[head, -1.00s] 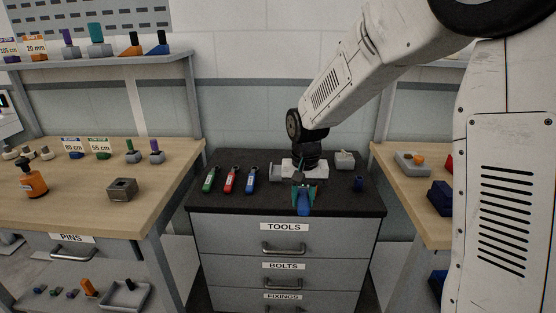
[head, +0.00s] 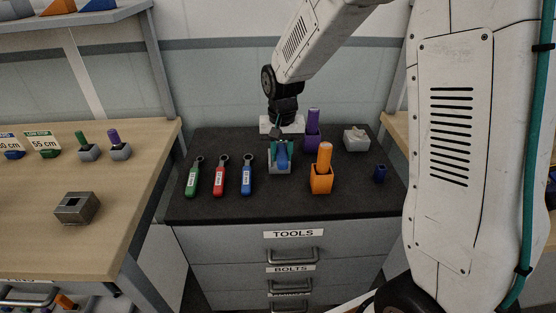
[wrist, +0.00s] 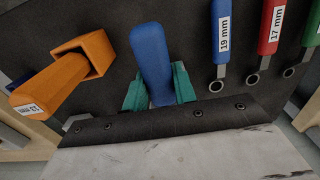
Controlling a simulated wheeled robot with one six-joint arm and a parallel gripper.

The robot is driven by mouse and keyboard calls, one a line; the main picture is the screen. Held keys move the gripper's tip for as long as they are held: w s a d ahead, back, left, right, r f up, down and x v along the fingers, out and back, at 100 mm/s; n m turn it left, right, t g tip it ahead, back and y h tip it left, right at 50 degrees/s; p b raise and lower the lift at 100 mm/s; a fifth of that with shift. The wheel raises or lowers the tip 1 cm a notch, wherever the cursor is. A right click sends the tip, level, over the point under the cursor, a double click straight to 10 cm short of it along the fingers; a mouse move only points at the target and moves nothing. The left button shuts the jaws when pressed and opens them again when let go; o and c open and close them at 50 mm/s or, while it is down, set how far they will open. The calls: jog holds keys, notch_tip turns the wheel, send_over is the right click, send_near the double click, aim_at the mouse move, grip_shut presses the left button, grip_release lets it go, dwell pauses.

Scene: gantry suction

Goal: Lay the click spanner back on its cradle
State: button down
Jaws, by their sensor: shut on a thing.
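My gripper (head: 280,150) has teal fingers and is shut on a blue handle (head: 282,158), which I take to be the click spanner. The handle also shows between the fingers in the wrist view (wrist: 151,60). My gripper is over the middle of the dark counter, right of the labelled spanners. I cannot tell whether the blue piece touches the counter; its far end is hidden. A pale grey block (head: 356,139) stands at the back right, apart from my gripper. I cannot tell for certain whether this is the cradle.
An orange holder (head: 321,183) with an upright orange peg stands close right of my gripper, and a purple one (head: 313,140) behind it. Green (head: 194,178), red (head: 220,178) and blue (head: 247,177) spanners lie left. The front counter strip is clear.

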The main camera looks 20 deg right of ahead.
jog(key=shift+a+f, duration=0.15)
jog(key=shift+f, duration=3.25)
jog(key=c, duration=1.1)
grip_release()
jog(key=shift+f, duration=0.1)
